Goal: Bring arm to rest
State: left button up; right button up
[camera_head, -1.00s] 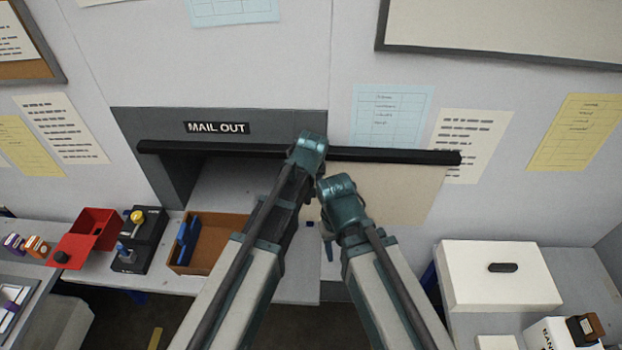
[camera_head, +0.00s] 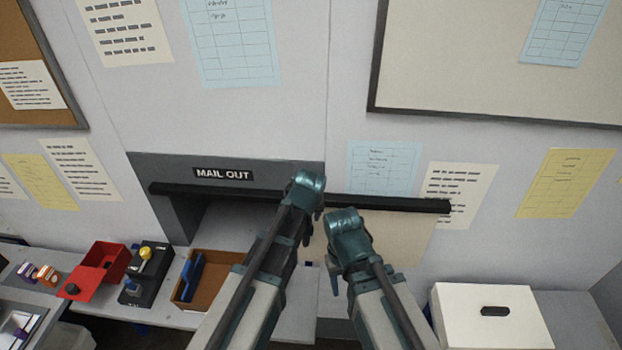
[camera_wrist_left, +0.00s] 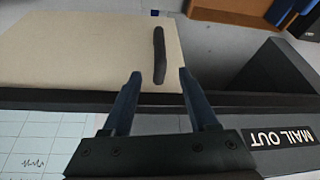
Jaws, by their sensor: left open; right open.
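My left arm reaches up to the black bar under the MAIL OUT sign (camera_head: 222,174); in the head view its gripper is hidden behind the arm. In the left wrist view my left gripper (camera_wrist_left: 159,74) is open. A black handle (camera_wrist_left: 160,50) on a beige panel (camera_wrist_left: 80,45) appears between its fingertips; I cannot tell whether they touch it. My right arm is bent beside the left one in front of the beige panel (camera_head: 400,238). Only a dark blue part of my right gripper (camera_head: 333,282) shows below its wrist, and its fingers are mostly hidden.
A long black bar (camera_head: 400,204) crosses the mail opening. Below left are a brown tray (camera_head: 212,292) with a blue item, a black device with a yellow knob (camera_head: 145,254) and a red box (camera_head: 97,272). A white slotted box (camera_head: 480,325) stands at the right.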

pick_arm(q)
jog(key=s+f+m+g+b, duration=0.2)
jog(key=s+f+b, duration=0.8)
jog(key=f+b, duration=0.2)
jog(key=s+a+f+m+g+b, duration=0.1)
jog(key=s+f+m+g+b, duration=0.1)
jog(key=s+f+b, duration=0.8)
notch_tip(320, 180, down, 4)
jog(key=shift+s+r+m+g+y+b, duration=0.2)
jog(key=shift+m+g+y+b, duration=0.1)
jog(key=shift+m+b, duration=0.6)
